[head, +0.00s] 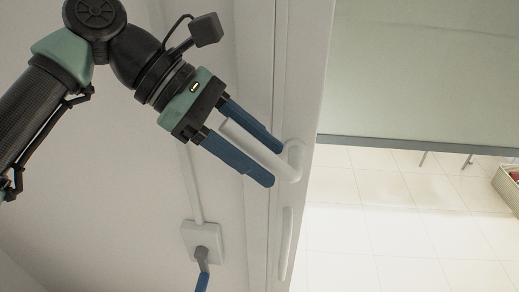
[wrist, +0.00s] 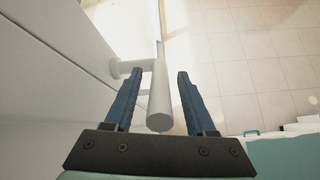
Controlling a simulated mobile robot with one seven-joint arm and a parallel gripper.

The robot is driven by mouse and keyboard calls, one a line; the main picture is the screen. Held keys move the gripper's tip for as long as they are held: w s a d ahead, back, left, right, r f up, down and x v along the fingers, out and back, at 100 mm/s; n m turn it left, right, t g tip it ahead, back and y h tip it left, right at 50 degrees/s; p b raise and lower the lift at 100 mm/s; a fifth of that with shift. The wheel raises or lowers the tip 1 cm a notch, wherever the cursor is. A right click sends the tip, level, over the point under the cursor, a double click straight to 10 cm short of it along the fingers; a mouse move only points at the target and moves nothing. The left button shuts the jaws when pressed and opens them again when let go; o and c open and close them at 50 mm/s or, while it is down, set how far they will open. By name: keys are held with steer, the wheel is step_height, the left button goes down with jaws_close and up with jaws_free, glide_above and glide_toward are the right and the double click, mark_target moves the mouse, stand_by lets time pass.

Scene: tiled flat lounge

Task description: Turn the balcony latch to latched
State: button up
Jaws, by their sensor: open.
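The balcony latch is a white lever (head: 258,148) on a round base on the white door frame. Its bar slants up and left from the base in the head view. In the wrist view the lever (wrist: 159,100) points toward the camera, with its base at the upper left. My gripper (head: 275,166) is open, with its blue fingers on either side of the lever.
A white vertical pull handle (head: 287,245) sits below the latch.

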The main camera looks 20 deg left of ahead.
steer(key=v, duration=1.3)
stand_by(0.4)
